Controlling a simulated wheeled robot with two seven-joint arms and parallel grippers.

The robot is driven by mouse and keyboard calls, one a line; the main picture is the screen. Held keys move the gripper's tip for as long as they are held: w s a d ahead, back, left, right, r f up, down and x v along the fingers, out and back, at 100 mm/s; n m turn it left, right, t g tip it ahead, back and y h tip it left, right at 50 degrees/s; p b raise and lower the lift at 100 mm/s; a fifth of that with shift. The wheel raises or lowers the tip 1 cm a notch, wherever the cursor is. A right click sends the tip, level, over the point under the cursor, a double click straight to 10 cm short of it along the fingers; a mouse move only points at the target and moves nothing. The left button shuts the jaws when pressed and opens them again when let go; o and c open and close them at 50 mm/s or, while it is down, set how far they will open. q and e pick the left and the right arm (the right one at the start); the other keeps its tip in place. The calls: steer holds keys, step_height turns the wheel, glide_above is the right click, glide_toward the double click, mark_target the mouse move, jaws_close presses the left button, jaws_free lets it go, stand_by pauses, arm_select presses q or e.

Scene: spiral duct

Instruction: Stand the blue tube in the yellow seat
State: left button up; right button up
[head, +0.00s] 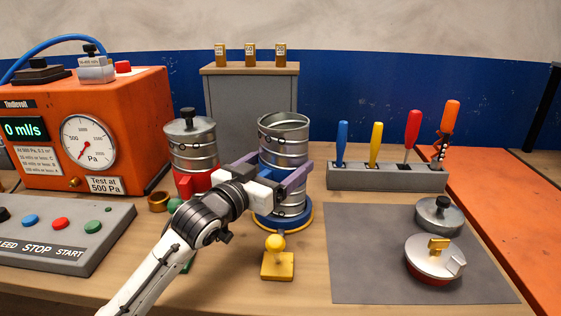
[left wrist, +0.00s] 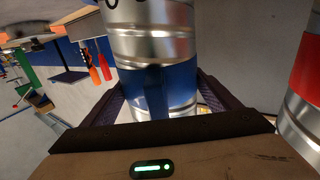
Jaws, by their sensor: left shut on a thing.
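The tube (head: 284,147) is a shiny metal duct with an open top; its blue band shows in the left wrist view (left wrist: 165,88). It looks upright at the middle of the table. My left gripper (head: 284,178) is shut around it at the band, one finger on each side. Below the tube is a round blue base with a thin yellowish edge (head: 284,222). I cannot tell whether the tube rests in it or hovers just above. No other seat of plain yellow is clear; a small yellow block with a round knob (head: 277,266) stands in front. My right gripper is not in view.
A capped metal tube with a red base (head: 193,145) stands close left. An orange gauge box (head: 125,100) and button panel (head: 65,240) are at left. A tool rack (head: 388,177) stands at right behind a grey mat (head: 365,270) with two metal caps. A grey cabinet (head: 236,110) is behind.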

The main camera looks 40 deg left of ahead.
arm_select(q)
steer(key=shift+f+b, duration=0.4)
steer(key=shift+f, duration=0.4)
steer(key=o, duration=1.2)
steer(key=shift+r, duration=0.1)
steer(key=shift+o, duration=0.5)
steer(key=s, duration=1)
steer(key=shift+s+d+b, duration=0.15)
steer(key=shift+s+b, duration=0.05)
steer(key=shift+b, duration=0.2)
